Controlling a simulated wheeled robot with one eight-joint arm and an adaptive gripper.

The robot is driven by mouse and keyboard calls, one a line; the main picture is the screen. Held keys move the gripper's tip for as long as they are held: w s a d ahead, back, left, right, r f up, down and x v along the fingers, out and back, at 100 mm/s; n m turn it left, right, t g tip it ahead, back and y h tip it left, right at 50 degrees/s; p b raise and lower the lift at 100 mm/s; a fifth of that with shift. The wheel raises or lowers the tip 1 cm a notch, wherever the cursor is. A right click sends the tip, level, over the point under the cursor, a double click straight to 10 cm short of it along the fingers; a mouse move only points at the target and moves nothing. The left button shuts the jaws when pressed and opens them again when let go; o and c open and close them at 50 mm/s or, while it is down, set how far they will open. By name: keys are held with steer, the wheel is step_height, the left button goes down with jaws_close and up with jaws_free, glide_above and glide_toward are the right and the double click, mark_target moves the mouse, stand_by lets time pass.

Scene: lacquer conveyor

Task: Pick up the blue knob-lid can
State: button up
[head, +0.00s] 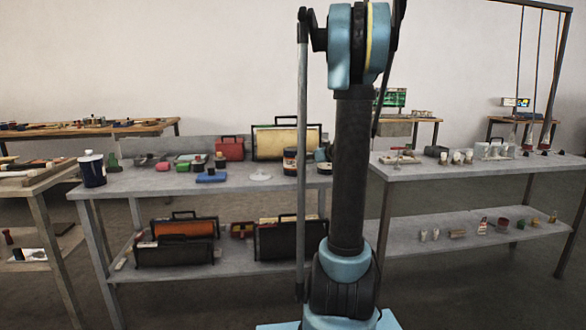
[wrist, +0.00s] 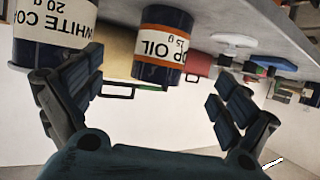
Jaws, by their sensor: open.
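A dark blue can (head: 93,172) with a white band and what looks like a small knob on its lid stands at the left end of the middle table in the head view. My gripper (wrist: 157,92) is open in the wrist view, which is upside down. A dark blue can labelled "OIL" (wrist: 160,68) with an orange stripe shows between its spread fingers, not clasped. It also shows left of my arm in the head view (head: 290,160). A larger dark can with a "WHITE CO..." label (wrist: 45,35) is beside the left finger. Neither can's lid shows clearly in the wrist view.
A tan toolbox (head: 278,143), a red box (head: 230,149), a white disc (head: 260,176) and a blue block (head: 211,177) are on the grey table (head: 150,187). Toolboxes (head: 175,253) fill part of the lower shelf. My arm hides part of the tabletop.

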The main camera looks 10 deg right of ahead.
mark_target(293, 162)
steer(key=x, duration=0.9)
steer(key=shift+w+f, duration=0.1)
steer(key=shift+f, duration=0.05)
steer(key=shift+x, duration=2.8)
steer(key=shift+a, duration=0.1)
steer(key=c, duration=1.5)
steer(key=shift+r, duration=0.3)
step_height(293, 162, up, 10)
steer(key=shift+f, duration=0.2)
